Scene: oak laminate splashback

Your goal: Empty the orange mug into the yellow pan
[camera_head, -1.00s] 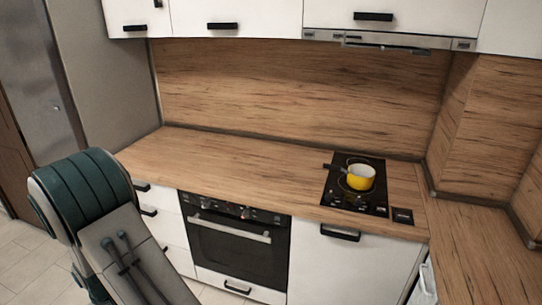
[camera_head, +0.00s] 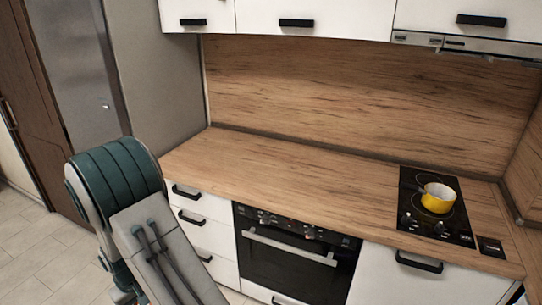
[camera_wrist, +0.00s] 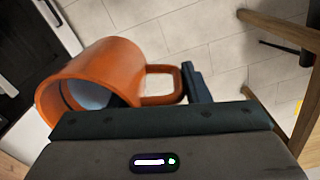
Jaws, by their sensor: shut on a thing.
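The orange mug (camera_wrist: 103,72) is in the wrist view, lying tilted in the picture with its mouth toward the lower left. Something pale blue-grey shows inside its mouth, but I cannot tell what it is. My gripper (camera_wrist: 178,100) is shut on the mug at its handle side; the body of the gripper hides part of the mug. The yellow pan (camera_head: 436,201) stands on the black hob at the right of the head view, with its handle pointing left. The mug and my gripper do not show in the head view.
The black hob (camera_head: 461,227) is set in the wooden counter (camera_head: 290,178), which is clear to its left. An oven (camera_head: 290,258) and white drawers are below. A range hood (camera_head: 470,44) hangs above. Wooden furniture legs (camera_wrist: 285,30) stand on the tiled floor in the wrist view.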

